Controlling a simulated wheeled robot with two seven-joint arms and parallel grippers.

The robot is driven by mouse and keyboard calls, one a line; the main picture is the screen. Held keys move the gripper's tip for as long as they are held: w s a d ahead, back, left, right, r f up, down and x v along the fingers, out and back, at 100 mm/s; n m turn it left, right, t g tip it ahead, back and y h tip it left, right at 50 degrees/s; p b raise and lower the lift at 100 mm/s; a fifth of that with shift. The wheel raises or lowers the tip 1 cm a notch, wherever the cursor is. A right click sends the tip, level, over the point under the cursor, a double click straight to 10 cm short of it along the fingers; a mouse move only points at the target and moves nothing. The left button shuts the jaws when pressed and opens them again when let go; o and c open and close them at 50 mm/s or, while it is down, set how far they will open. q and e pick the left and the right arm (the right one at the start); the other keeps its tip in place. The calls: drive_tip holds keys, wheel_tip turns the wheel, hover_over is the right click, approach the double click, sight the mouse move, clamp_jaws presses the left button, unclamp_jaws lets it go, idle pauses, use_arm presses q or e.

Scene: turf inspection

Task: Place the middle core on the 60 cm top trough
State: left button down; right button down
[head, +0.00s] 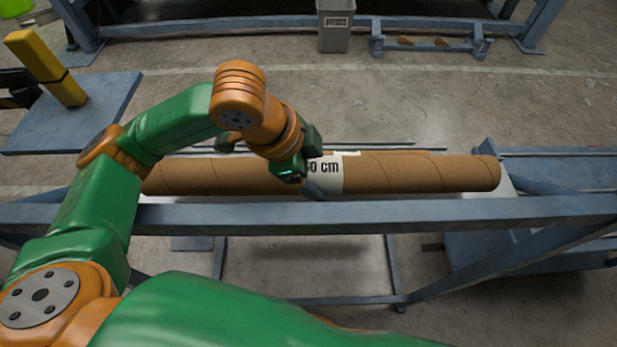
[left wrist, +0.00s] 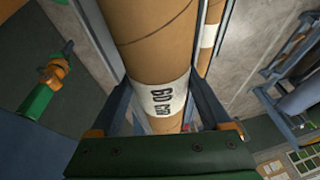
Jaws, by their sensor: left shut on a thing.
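A long brown cardboard core (head: 420,172) with a white band marked "60 cm" lies level across the head view, along a blue steel frame (head: 420,212). My left gripper (head: 311,168) is shut on it at the white band, hiding part of the marking. In the left wrist view the core (left wrist: 158,55) runs between the two fingers, with the band at the fingertips. A second core (left wrist: 208,35) with a white band lies beside it there. In the head view it is mostly hidden. I cannot tell whether the held core touches the frame.
A grey bin (head: 335,28) stands on the floor at the back. A low blue stand (head: 430,45) is right of it. A blue platform (head: 85,115) with a yellow post (head: 47,68) is at the left. Blue framework (head: 560,170) stands at the right.

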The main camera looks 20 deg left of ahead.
sight(313, 182)
use_arm(q)
drive_tip(key=f, duration=0.3)
drive_tip(key=shift+a, duration=0.2)
drive_tip(key=shift+a+f, duration=0.1)
drive_tip(key=shift+a, duration=0.05)
drive_tip(key=shift+f, duration=0.1)
unclamp_jaws()
drive_tip(key=shift+r, duration=0.25)
drive_tip(key=p+v, duration=0.1)
drive_tip(key=v, duration=1)
drive_tip(key=shift+s+a+r, duration=0.15)
drive_tip(key=shift+s+r, duration=0.1)
drive_tip(key=shift+r, duration=0.05)
use_arm(e)
drive_tip(key=shift+a+r, duration=0.25)
drive_tip(key=shift+r, duration=0.35)
